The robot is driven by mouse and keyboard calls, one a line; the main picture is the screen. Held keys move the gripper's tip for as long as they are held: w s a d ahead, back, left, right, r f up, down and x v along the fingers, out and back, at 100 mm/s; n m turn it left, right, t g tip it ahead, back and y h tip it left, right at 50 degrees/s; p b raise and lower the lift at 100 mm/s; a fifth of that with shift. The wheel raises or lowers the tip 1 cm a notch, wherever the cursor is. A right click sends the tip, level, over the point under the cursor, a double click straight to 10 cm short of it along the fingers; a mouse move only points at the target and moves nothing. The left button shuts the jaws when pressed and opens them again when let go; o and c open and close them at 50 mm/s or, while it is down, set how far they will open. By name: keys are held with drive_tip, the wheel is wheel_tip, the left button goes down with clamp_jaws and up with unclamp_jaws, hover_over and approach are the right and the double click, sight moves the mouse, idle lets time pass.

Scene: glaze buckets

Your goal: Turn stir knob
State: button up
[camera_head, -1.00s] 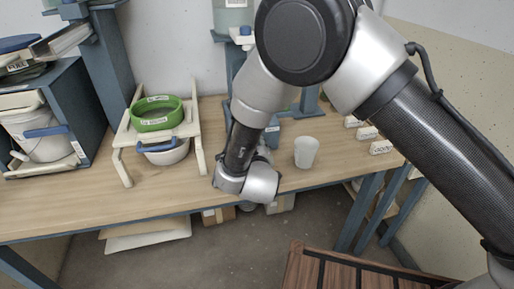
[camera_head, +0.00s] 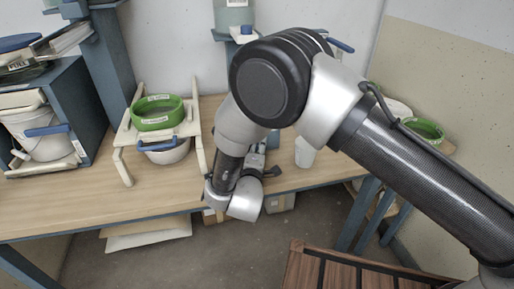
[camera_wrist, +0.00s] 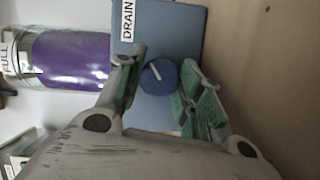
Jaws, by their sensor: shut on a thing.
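In the wrist view, a round blue knob (camera_wrist: 159,77) with a slanted white pointer line sits on a blue-grey panel (camera_wrist: 180,28). A label reading DRAIN is on the panel beside it, so I cannot confirm from the label that this is the stir knob. My gripper (camera_wrist: 157,79) has its green-padded fingers on either side of the knob and is shut on it. In the head view my gripper (camera_head: 257,163) is small, beyond my wrist at the bench, and my arm hides the knob.
A purple container (camera_wrist: 66,60) labelled FULL is beside the panel. On the bench, a green sieve (camera_head: 157,113) rests on a cream stand over a white bowl (camera_head: 166,152). A white cup (camera_head: 304,153) stands right of my wrist. A white bucket (camera_head: 38,135) is in the left shelf.

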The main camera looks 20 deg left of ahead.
drive_tip(key=shift+n, duration=0.5)
drive_tip(key=o, duration=1)
drive_tip(key=o, duration=0.5)
drive_tip(key=r, duration=0.7)
drive_tip(key=shift+w+a+r, duration=0.25)
drive_tip(key=shift+a+r, duration=0.05)
drive_tip(key=shift+s+d+r, duration=0.1)
drive_tip(key=shift+s+r, duration=0.1)
drive_tip(key=shift+r, duration=0.35)
drive_tip(key=shift+s+d+r, duration=0.1)
drive_tip(key=shift+s+r, duration=0.1)
drive_tip(key=shift+r, duration=0.3)
drive_tip(key=shift+c, duration=0.7)
drive_tip(key=shift+w, duration=0.2)
drive_tip(key=c, duration=0.4)
drive_tip(key=shift+o, duration=0.2)
drive_tip(key=shift+d+r, duration=0.1)
drive_tip(key=shift+r, duration=0.1)
